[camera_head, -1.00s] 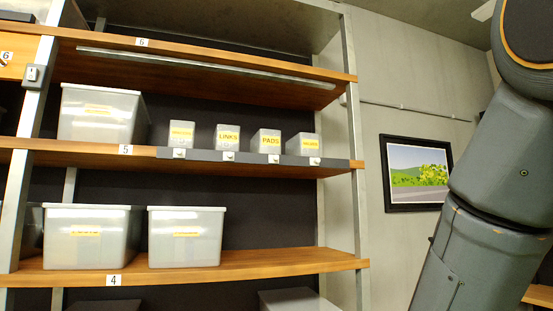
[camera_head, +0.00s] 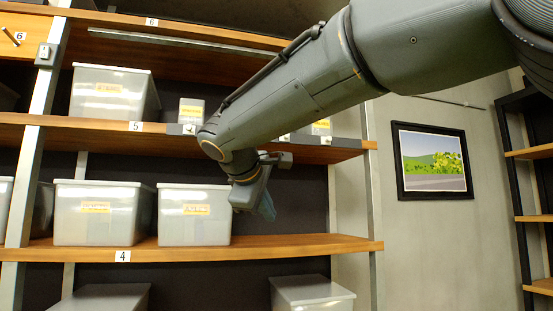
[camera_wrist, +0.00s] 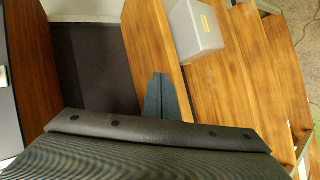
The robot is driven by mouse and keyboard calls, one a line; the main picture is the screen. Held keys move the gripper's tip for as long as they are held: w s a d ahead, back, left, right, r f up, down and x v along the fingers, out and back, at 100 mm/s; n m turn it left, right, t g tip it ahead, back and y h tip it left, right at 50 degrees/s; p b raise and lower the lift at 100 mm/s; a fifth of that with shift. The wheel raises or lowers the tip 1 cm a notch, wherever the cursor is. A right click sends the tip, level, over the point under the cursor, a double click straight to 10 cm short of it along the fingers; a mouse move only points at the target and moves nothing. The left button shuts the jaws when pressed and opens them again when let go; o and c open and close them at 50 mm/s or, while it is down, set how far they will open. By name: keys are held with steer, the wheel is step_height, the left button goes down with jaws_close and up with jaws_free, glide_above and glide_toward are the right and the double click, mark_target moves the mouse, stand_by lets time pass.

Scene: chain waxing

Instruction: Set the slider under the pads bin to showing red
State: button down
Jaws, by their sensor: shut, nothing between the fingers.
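The pads bin is hidden behind my arm in the head view. A small white slider (camera_head: 284,138), apparently the one under that bin, shows just past the arm's lower edge on the grey strip (camera_head: 345,143) along shelf 5. I cannot make out its colour setting. My gripper (camera_head: 268,207) hangs below the strip, in front of the dark gap above shelf 4, apart from the slider. Its fingers are shut and empty; they show together in the wrist view (camera_wrist: 160,95). The slider is not recognisable in the wrist view.
The leftmost small bin (camera_head: 191,110) and the rightmost one (camera_head: 321,127) stay visible on shelf 5, each with a slider below. Larger bins (camera_head: 193,215) stand on shelf 4 (camera_head: 300,243). A labelled bin (camera_wrist: 195,30) shows in the wrist view.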

steer(key=s+a+r+t, duration=0.1)
steer(key=s+r, duration=0.1)
steer(key=r, duration=0.6)
steer(key=s+a+r+t+h+b, duration=0.1)
steer(key=s+r+t, duration=0.1)
steer(key=r, duration=0.5)
steer(key=s+a+r+t+b, duration=0.1)
steer(key=s+a+r, duration=0.1)
steer(key=r, duration=0.6)
steer(key=shift+s+r+t+h, duration=0.3)
steer(key=shift+s+t, duration=0.1)
steer(key=d+p+x, duration=0.2)
steer(key=p+x, duration=0.1)
steer(key=x, duration=1)
steer(key=shift+s+d+f+p, duration=0.2)
steer(key=shift+s+p, duration=0.2)
steer(key=shift+s, duration=0.05)
